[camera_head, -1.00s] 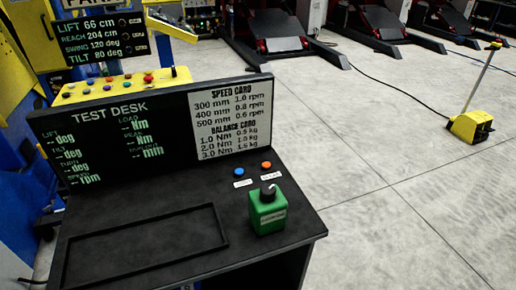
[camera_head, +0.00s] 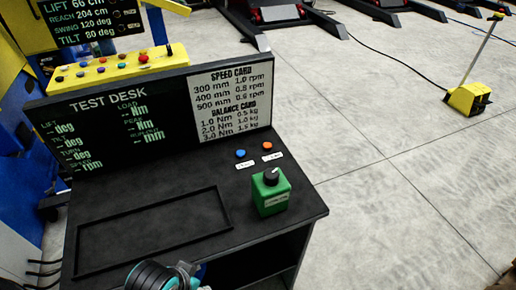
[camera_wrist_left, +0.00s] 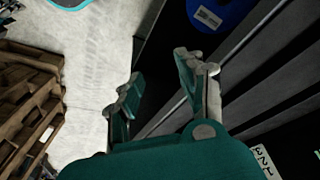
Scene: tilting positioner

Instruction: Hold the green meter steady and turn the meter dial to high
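The green meter (camera_head: 271,198) stands upright on the right part of the black test desk, with a pale label on its front. Its dial (camera_head: 271,177) is a dark round knob on top; its setting is too small to read. My left gripper (camera_wrist_left: 158,88) is open in the left wrist view, its two teal and grey fingers apart with nothing between them. A dark and teal part of one of my arms (camera_head: 165,275) shows at the bottom edge of the head view, below the desk front and apart from the meter. My right gripper is not in view.
A blue button (camera_head: 240,153) and an orange button (camera_head: 267,146) sit behind the meter. The desk has an empty framed recess (camera_head: 150,228) left of it and an upright display panel (camera_head: 120,120) behind. A wooden pallet (camera_wrist_left: 25,110) shows in the left wrist view.

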